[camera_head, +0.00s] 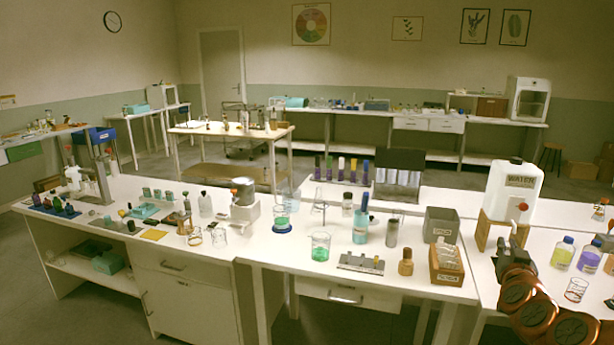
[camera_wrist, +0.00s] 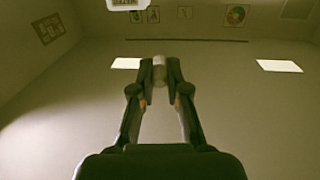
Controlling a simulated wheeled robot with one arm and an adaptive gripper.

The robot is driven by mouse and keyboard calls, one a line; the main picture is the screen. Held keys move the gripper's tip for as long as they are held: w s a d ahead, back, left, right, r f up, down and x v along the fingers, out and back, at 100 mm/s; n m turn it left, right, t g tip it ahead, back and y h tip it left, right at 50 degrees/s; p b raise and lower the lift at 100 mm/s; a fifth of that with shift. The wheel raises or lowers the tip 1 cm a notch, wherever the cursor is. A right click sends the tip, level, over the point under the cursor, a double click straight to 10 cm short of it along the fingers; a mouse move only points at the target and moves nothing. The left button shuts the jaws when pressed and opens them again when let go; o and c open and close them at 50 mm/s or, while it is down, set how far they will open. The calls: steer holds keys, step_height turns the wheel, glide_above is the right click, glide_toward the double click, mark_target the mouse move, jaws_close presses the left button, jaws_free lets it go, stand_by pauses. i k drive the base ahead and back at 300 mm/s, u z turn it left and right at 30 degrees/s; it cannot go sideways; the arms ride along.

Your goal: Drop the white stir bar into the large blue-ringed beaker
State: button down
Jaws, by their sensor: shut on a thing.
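My gripper (camera_wrist: 159,72) is shut on a small pale cylinder (camera_wrist: 159,61), white at its upper part and greyer below, held between the fingertips in the wrist view. It looks like the white stir bar. A beaker with green liquid (camera_head: 320,248) stands nearer the front.
A white water container (camera_head: 515,190) on a wooden stand is close behind my arm. A wooden box of glassware (camera_head: 446,266), a brown bottle (camera_head: 405,263) and a metal plate (camera_head: 360,264) crowd the bench left of it. Bare bench top shows near the front edge.

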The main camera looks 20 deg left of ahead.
mark_target(281, 226)
steer(key=i, duration=2.2)
steer(key=u, duration=3.6)
steer(key=i, duration=1)
